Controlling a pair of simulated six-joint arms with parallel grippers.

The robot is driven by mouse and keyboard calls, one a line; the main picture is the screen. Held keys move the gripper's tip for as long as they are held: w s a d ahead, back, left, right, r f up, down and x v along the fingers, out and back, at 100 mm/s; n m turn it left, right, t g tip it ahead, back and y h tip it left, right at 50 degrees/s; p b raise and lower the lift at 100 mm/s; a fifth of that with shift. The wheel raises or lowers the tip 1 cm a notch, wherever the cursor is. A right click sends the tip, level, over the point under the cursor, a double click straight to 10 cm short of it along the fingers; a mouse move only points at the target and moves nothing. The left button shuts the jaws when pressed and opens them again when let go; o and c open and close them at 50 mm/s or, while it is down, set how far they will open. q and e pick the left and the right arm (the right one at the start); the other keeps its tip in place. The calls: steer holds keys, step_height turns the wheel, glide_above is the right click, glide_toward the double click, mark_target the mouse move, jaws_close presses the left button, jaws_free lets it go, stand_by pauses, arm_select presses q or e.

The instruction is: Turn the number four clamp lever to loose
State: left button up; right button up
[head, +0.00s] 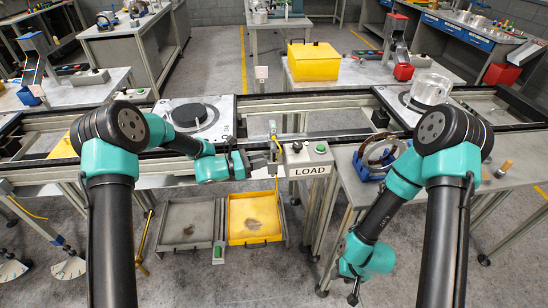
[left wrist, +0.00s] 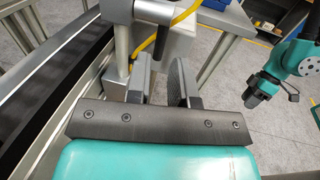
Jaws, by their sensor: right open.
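No clamp lever marked four can be made out; any lettering besides LOAD is too small to read. Two white fan-shaped plates with dark pointers, (head: 14,270) and (head: 70,267), hang low at the far left of the head view. My left gripper (head: 272,158) is beside the upright post left of the LOAD box (head: 308,158). In the left wrist view its two fingers (left wrist: 161,84) are apart, with the post (left wrist: 122,50) and yellow cable (left wrist: 172,32) just beyond. My right gripper (head: 353,291) is open and hangs low over the floor, away from the benches.
A conveyor rail runs across, carrying a pallet (head: 222,104) with a black disc at left and one with a clear cylinder (head: 430,90) at right. A grey tray (head: 184,222) and a yellow tray (head: 236,234) sit below. A blue fixture with a ring (head: 372,166) stands at right.

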mark_target(274, 157)
arm_select(q)
steer(key=shift+x, duration=2.8)
steer(key=shift+c, duration=0.3)
jaws_close()
